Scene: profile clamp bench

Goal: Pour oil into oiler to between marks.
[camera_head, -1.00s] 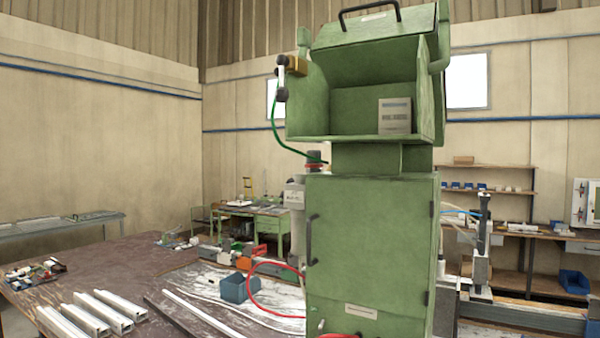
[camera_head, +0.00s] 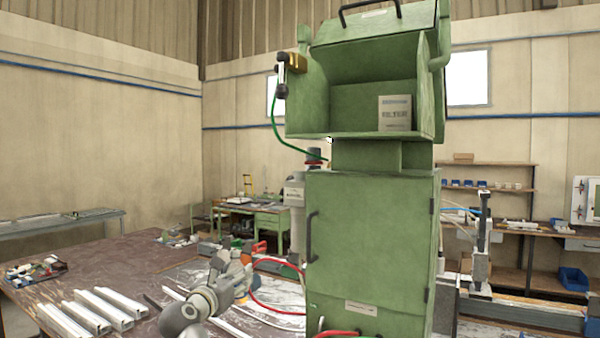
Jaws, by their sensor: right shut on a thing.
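My right gripper (camera_head: 234,272) has its arm rising from the bottom, left of the green cabinet. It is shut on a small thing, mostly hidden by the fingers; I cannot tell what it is. Left of the green hood, a small fitting with a brass-coloured block (camera_head: 298,62) and a dark-ended cylinder hangs on a green hose. A pale cylinder with a label (camera_head: 294,193) stands beside the cabinet's left edge, near a dark-and-red cap (camera_head: 313,158). I cannot tell which of these is the oiler, and no oil level or marks are readable. My left gripper is out of view.
The tall green cabinet (camera_head: 370,240) with a door handle blocks the middle. A labelled box (camera_head: 394,113) stands in its hood. Pale profiles (camera_head: 105,310) lie on the brown table (camera_head: 110,262) at left. A red hose (camera_head: 275,304) loops beside the cabinet.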

